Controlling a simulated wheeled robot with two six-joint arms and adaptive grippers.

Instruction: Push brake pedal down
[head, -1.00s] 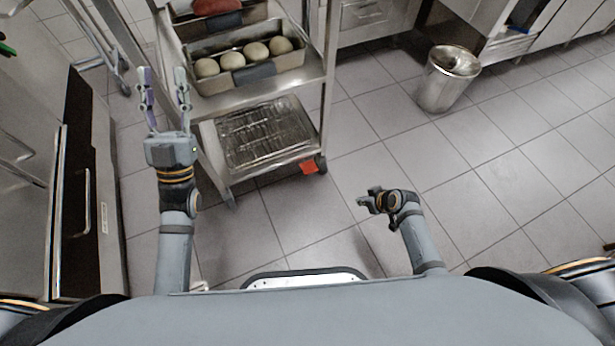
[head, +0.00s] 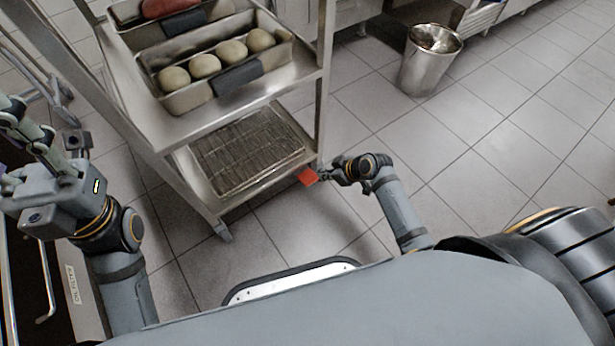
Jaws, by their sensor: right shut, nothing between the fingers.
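The red brake pedal (head: 308,177) sticks out low at the near right corner of the metal trolley (head: 233,91), by its caster. My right gripper (head: 326,172) is shut and empty. Its fingertips are right beside the pedal's right edge, overlapping it closely in the head view; I cannot tell whether they touch it. My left gripper (head: 22,128) is raised at the left edge of the head view, left of the trolley. Its fingers are partly cut off by the frame, so their opening is unclear.
The trolley's upper shelf carries a metal pan (head: 222,72) of several dough balls. A wire rack tray (head: 246,150) lies on the lower shelf. A metal bin (head: 430,60) stands at the back right.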

